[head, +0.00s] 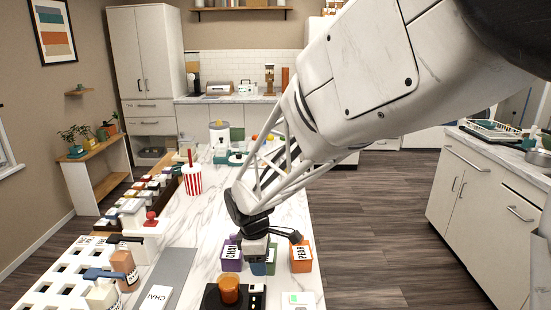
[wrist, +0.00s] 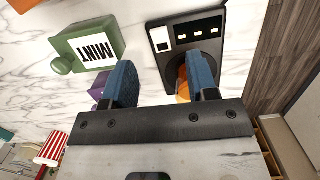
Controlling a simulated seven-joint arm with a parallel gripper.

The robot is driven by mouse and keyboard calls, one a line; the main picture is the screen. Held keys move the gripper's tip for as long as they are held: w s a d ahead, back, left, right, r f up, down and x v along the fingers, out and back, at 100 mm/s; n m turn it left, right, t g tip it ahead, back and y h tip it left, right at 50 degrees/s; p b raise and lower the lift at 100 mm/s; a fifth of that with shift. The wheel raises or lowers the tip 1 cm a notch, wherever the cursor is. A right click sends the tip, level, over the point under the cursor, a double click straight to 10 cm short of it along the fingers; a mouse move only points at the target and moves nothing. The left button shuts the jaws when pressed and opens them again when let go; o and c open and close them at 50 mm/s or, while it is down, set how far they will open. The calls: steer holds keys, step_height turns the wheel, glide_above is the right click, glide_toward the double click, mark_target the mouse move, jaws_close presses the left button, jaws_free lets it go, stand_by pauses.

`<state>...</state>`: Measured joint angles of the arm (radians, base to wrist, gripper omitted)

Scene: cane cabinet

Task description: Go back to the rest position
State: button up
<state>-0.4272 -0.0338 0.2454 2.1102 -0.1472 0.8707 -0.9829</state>
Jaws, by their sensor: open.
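My gripper (head: 264,238) hangs over the marble counter in the head view, just above a group of small labelled boxes. In the wrist view its two blue fingers (wrist: 162,80) stand apart with nothing held between them. An amber cup (head: 229,289) sits on a black device (head: 212,300) at the front of the counter. In the wrist view the cup (wrist: 183,84) is partly hidden behind the right finger, and the black device (wrist: 160,38) has a row of white marks.
A purple CHAI box (head: 231,258) and an orange PEAR box (head: 301,257) flank the gripper. A green MINT box (wrist: 88,48) lies in the wrist view. A red-striped cup (head: 192,180) stands farther back. A white slotted rack (head: 65,275) fills the left front.

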steer(key=s+d+r+m+t, duration=0.1)
steer(key=s+d+r+m, duration=0.3)
steer(key=s+d, duration=0.3)
steer(key=s+d+r+m+y, duration=0.1)
steer(key=s+d+r+m, duration=0.3)
steer(key=s+d+m, duration=0.3)
steer(key=s+d+r+m+t, duration=0.1)
steer(key=s+d+r+m, duration=0.3)
steer(key=s+d, duration=0.5)
steer(key=shift+s+r+m+t, duration=0.15)
steer(key=shift+s+m+t, duration=0.15)
steer(key=shift+s+m, duration=0.8)
steer(key=shift+w, duration=0.15)
